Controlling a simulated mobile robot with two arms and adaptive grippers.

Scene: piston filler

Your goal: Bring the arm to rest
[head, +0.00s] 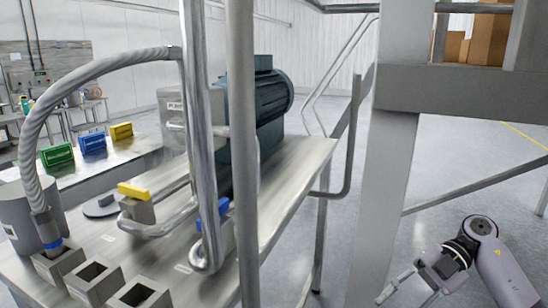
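My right gripper (401,301) is at the bottom right of the head view, on my grey arm that comes in from the lower right edge. Its two fingers point down and left and stand apart, with nothing seen between them. The fingertips are close to the bottom edge of the picture, over the grey floor. My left gripper is not in view.
A steel table (287,185) carries a dark motor (262,95), pipes, a yellow-handled valve (135,191) and open square holders (95,277). A thick grey post (385,200) stands left of my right gripper. Floor (475,150) beyond is clear.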

